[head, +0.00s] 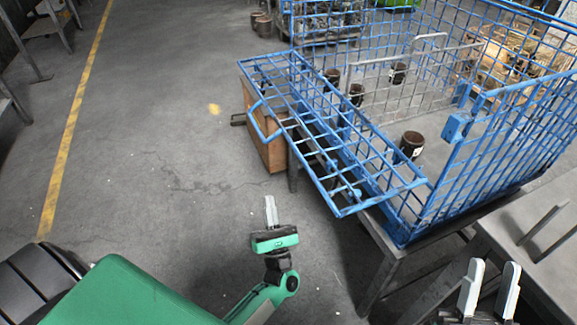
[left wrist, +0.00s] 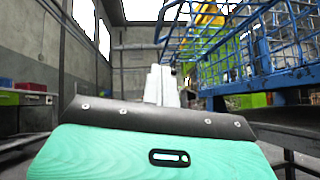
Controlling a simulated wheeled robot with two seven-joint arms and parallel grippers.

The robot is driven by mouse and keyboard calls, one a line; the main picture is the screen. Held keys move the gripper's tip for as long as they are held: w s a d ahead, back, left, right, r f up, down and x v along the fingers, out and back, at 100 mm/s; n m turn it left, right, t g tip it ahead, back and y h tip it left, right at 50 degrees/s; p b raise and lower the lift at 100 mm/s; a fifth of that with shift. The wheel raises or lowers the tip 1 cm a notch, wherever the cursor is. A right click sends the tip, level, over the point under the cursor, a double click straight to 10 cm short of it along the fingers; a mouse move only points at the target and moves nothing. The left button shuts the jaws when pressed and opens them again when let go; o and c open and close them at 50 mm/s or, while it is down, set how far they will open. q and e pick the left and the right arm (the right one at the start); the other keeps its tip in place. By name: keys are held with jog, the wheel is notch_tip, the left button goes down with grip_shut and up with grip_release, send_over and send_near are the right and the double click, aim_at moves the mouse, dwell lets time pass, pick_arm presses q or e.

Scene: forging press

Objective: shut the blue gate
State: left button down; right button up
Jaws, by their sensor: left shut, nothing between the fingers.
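The blue gate (head: 330,133) is a wire-mesh panel on the near left side of a blue mesh cage (head: 489,150). It is folded down and outward, lying roughly flat past the table edge, with a loop handle (head: 262,120) on its outer side. My left gripper (head: 270,205) is shut and empty, pointing up the picture, below and apart from the gate. In the left wrist view its fingers (left wrist: 161,86) are together, with blue mesh (left wrist: 250,50) up to the right. My right gripper (head: 489,288) is open and empty at the bottom right, its two fingers apart.
The cage stands on a grey table and holds several dark cylinders (head: 411,145). A wooden box (head: 262,135) stands under the gate. A grey table (head: 545,225) is at the right. The floor left of the gate is clear, with a yellow line (head: 75,120).

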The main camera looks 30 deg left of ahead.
pick_arm(q)
jog(key=s+d+r+x, duration=0.1)
jog(key=r+x, duration=0.1)
jog(key=x, duration=1.1)
jog(key=shift+s+d+r+n+p, duration=0.2)
jog(key=shift+d+n+p, duration=0.1)
jog(key=shift+d+n, duration=0.1)
pick_arm(e)
jog(key=shift+w+a+f+g, duration=0.25)
jog(key=shift+w+f+g, duration=0.05)
jog(key=shift+f+g, duration=0.35)
